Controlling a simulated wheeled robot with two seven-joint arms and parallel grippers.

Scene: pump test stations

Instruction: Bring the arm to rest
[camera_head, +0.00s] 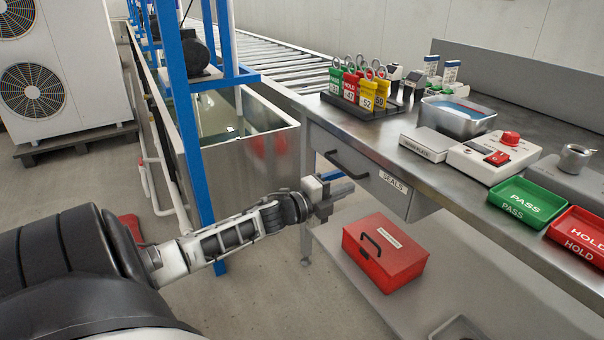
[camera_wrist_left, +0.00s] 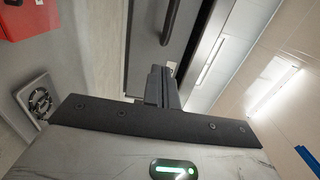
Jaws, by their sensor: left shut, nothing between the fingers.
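My left arm reaches in from the left in the head view. Its gripper (camera_head: 343,190) is shut and empty, in front of the bench's drawer (camera_head: 362,170) labelled SEALS. In the left wrist view the closed fingers (camera_wrist_left: 161,87) point toward the grey drawer front, with its dark handle (camera_wrist_left: 171,20) beyond them. I cannot tell whether the fingertips touch anything. My right gripper is in neither view.
The steel bench (camera_head: 440,185) carries tags, a green PASS tray (camera_head: 522,204), a red HOLD tray (camera_head: 580,236) and a switch box (camera_head: 495,157). A red box (camera_head: 385,252) sits on the lower shelf. A blue frame (camera_head: 186,110) and tank (camera_head: 245,165) stand near my arm.

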